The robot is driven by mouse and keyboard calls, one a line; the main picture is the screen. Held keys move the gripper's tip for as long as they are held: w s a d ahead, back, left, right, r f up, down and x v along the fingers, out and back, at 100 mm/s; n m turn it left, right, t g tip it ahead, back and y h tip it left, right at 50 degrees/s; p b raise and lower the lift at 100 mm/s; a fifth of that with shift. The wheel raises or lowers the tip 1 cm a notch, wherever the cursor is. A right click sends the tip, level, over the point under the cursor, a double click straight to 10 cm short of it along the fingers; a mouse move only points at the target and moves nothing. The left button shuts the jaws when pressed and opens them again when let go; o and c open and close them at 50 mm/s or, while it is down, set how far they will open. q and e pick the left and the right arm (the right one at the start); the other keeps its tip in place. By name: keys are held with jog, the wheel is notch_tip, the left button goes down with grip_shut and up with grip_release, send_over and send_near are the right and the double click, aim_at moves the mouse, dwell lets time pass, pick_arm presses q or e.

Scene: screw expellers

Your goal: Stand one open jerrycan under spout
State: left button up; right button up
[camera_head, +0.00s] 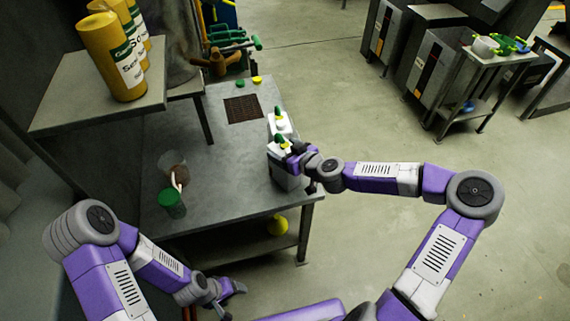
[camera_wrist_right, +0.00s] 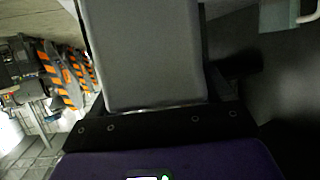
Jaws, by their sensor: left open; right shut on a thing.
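Two pale jerrycans stand close together at the table's right side, one behind the other. The rear jerrycan (camera_head: 279,125) and the front jerrycan (camera_head: 284,168) both show green and yellow at the top; I cannot tell which is open. My right gripper (camera_head: 297,160) is shut on the front jerrycan, whose flat grey side fills the middle of the right wrist view (camera_wrist_right: 145,55). I cannot tell whether its base touches the table. A brown spout-like part (camera_head: 218,66) shows beyond the table's far edge. My left gripper (camera_head: 228,293) is open and empty, low in front of the table.
The grey table (camera_head: 225,185) has a dark grate (camera_head: 243,109). A green cap (camera_head: 240,83) and a yellow cap (camera_head: 257,79) lie near its far edge. A green container (camera_head: 172,203) and a cup (camera_head: 173,168) stand at left. Yellow cylinders (camera_head: 112,60) occupy a raised shelf.

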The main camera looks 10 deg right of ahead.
grip_shut()
jog(key=shift+r, duration=0.1)
